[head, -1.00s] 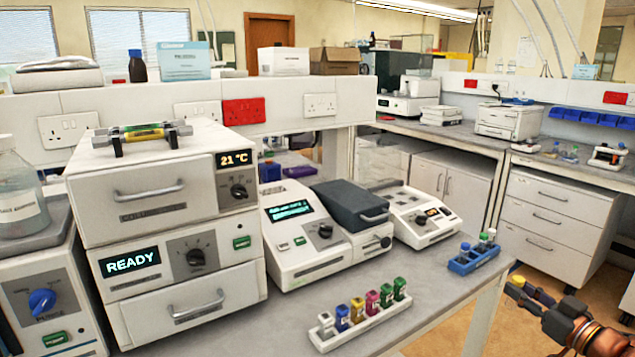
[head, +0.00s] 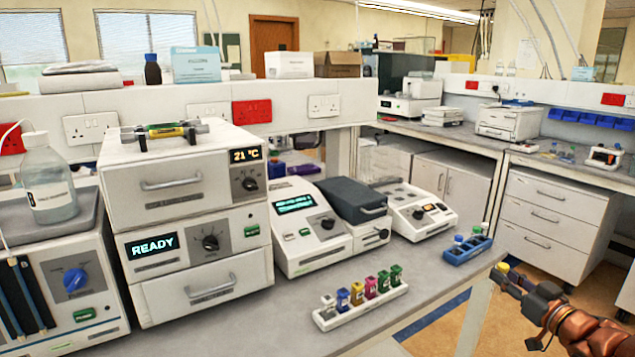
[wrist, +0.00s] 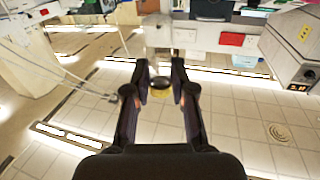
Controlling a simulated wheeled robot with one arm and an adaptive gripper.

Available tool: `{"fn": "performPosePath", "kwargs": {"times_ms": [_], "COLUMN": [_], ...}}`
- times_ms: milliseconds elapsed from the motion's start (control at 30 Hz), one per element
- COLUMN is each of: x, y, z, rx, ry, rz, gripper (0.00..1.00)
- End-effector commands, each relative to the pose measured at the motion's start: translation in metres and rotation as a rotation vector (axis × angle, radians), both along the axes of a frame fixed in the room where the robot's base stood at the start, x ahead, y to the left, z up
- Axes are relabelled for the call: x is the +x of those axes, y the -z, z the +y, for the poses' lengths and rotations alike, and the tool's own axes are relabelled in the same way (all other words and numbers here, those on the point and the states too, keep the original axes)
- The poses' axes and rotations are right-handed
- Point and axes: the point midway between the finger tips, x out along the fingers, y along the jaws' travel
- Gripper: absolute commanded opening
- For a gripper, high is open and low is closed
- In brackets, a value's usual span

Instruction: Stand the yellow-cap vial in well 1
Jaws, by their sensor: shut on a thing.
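My gripper (wrist: 160,80) is shut on the yellow-cap vial. The yellow cap (wrist: 160,92) shows between the two fingers in the wrist view, and the vial's body is mostly hidden. In the head view, the yellow cap (head: 503,268) is at the tip of my gripper (head: 512,277), at lower right, beyond the bench's right edge. A blue rack (head: 462,256) on the bench corner holds blue-cap vials (head: 458,240) and a green-cap vial (head: 485,228). It is to the left of my gripper and apart from it. No well marked 1 can be read.
A white strip (head: 362,309) with several coloured capped pieces lies at the bench front. Behind it stand a device with a dark lid (head: 345,200) and a white block device (head: 420,213). White stacked units (head: 190,215) fill the left. Bare bench (head: 425,275) lies before the blue rack.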

Motion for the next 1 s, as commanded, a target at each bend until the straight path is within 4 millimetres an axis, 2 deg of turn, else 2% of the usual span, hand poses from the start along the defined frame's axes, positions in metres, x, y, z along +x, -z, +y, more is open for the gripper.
{"fn": "performPosePath", "kwargs": {"times_ms": [333, 567, 867, 1000], "x": [0.069, 0.110, 0.150, 0.164], "y": [-0.017, -0.029, -0.047, -0.056], "z": [0.032, 0.064, 0.119, 0.150], "rx": [-0.001, 0.000, -0.001, -0.001], "ry": [0.077, 0.132, 0.196, 0.220], "rz": [0.000, 0.001, 0.000, -0.002], "gripper": [0.00, 0.00, 0.00, 0.00]}}
